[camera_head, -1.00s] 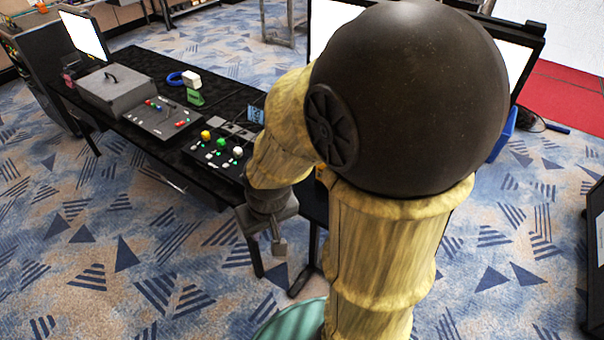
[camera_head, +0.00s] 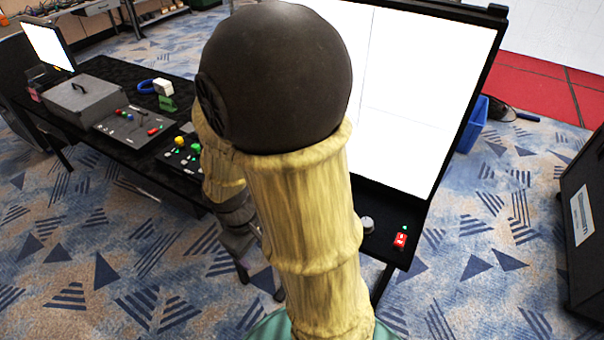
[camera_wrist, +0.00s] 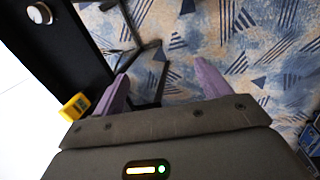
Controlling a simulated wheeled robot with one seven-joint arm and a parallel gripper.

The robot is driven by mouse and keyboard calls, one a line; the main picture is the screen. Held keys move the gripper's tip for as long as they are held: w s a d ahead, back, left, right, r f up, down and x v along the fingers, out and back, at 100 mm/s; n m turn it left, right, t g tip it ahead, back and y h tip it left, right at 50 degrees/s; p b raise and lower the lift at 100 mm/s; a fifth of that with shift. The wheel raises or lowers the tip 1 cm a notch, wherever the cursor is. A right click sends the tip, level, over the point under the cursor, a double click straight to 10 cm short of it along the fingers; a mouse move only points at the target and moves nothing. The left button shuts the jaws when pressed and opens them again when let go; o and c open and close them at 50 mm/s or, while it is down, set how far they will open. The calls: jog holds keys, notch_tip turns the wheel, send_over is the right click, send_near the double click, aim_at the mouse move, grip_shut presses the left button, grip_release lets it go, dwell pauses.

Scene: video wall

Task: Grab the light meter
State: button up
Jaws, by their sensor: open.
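A yellow box-shaped device (camera_wrist: 75,106) with a dark face, possibly the light meter, lies at the left of the wrist view on a black ledge (camera_wrist: 68,50) beside a bright white panel. I cannot tell for sure that it is the meter. My arm hides that part of the ledge in the head view. My gripper (camera_wrist: 162,82) is open, its two purple fingers wide apart with only carpet and thin dark legs seen between them. The yellow device is outside the fingers, left of the left one. In the head view my gripper is mostly hidden behind my arm.
A silver knob (camera_head: 367,225) and a red device (camera_head: 400,240) sit on the ledge below the large white screen (camera_head: 400,90). A black table (camera_head: 190,100) at left bears a grey case (camera_head: 88,98) and control panels (camera_head: 130,125). Carpet at lower left is clear.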

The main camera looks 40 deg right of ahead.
jog(key=w+d+f+n+g+h+b, duration=0.2)
jog(key=d+f+n+h+b, duration=0.5)
jog(key=d, duration=0.4)
jog(key=w+d+f+n+t+h+b, duration=0.1)
jog(key=w+n+t+h+b, duration=0.1)
jog(key=w+n, duration=0.4)
jog(key=w+d+f+n+t+h+b, duration=0.1)
jog(key=w+n+t+h+b, duration=0.1)
jog(key=w+n+t+h, duration=0.3)
jog(key=shift+w+f+n+t+h, duration=0.35)
jog(key=shift+w+n+t, duration=0.35)
jog(key=shift+w+t, duration=0.45)
jog(key=shift+d, duration=0.15)
jog(key=p+x, duration=0.2)
jog(key=x, duration=1)
jog(key=shift+f, duration=0.1)
